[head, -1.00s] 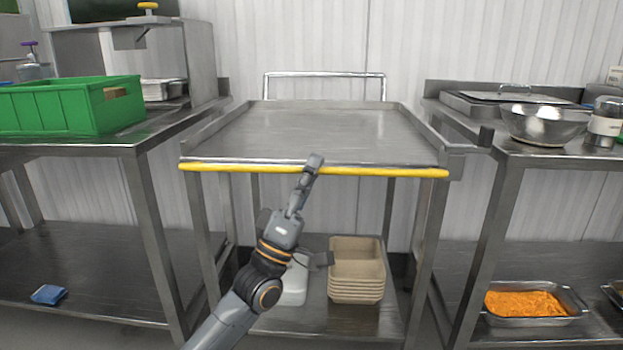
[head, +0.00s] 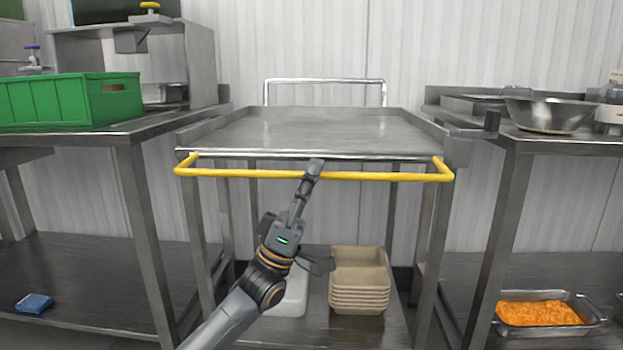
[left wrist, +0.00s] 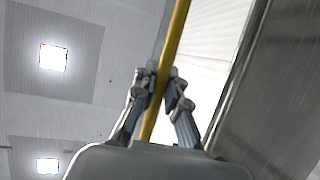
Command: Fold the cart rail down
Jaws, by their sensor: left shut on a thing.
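The yellow cart rail (head: 390,177) runs across the front of the steel cart (head: 310,128). Its two side arms slope from the cart's front corners out toward me, and its long bar sits a little below and in front of the top's front edge. My left gripper (head: 314,170) is shut on the middle of the long bar. In the left wrist view the rail (left wrist: 176,32) passes between the two fingers (left wrist: 160,90), which close on it from both sides. My right gripper is not in view.
A steel table with a green crate (head: 68,101) stands to the left. A steel table with a metal bowl (head: 548,113) stands to the right. The cart's lower shelf holds stacked tan trays (head: 359,282). The cart top is empty.

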